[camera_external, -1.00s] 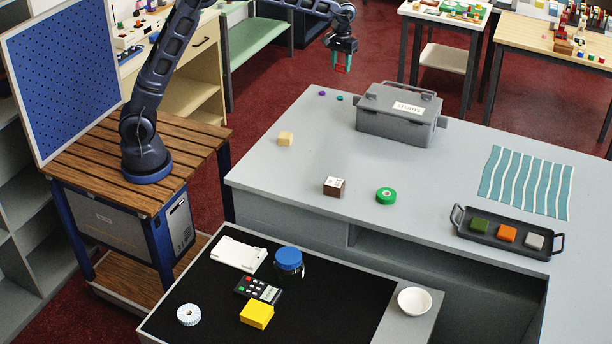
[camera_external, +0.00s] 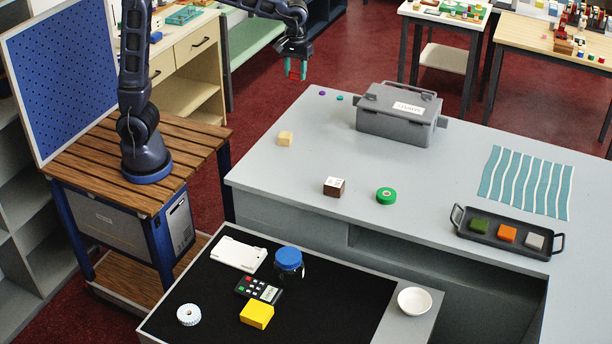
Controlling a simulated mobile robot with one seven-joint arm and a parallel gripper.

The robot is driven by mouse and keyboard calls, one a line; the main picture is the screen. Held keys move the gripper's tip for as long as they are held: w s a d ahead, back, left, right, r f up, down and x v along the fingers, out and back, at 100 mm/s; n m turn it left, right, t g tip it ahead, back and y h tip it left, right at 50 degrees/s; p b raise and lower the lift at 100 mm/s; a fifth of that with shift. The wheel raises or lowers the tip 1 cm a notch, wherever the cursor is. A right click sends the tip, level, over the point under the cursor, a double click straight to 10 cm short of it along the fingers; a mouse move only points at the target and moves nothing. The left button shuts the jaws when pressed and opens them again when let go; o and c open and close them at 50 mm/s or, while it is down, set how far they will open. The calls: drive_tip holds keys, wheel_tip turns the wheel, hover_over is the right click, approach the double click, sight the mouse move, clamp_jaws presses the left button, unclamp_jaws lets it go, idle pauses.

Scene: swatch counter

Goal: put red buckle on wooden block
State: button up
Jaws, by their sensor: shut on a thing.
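My gripper (camera_external: 296,67) hangs in the air beyond the far left edge of the grey counter, fingers pointing down. It is shut on a small red thing, the red buckle (camera_external: 302,69), which shows only in part by the teal fingertips. The wooden block (camera_external: 286,139), a small pale cube, sits on the counter near its left edge, below the gripper in the picture and apart from it. Nothing rests on top of the block.
A brown-and-white cube (camera_external: 334,187) and a green roll (camera_external: 386,195) stand nearer the front. A grey toolbox (camera_external: 398,115) stands at the back, with small purple (camera_external: 321,92) and teal (camera_external: 340,98) discs beside it. A tray (camera_external: 482,236) holds coloured blocks at the right.

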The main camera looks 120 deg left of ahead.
sight(285, 135)
drive_tip(key=s+d, duration=0.3)
drive_tip(key=d, duration=0.1)
drive_tip(key=f, duration=2)
drive_tip(key=shift+w+a, duration=0.15)
drive_tip(key=shift+w, duration=0.1)
drive_tip(key=shift+f, duration=0.15)
drive_tip(key=o, duration=0.9)
drive_tip(key=shift+o, duration=0.2)
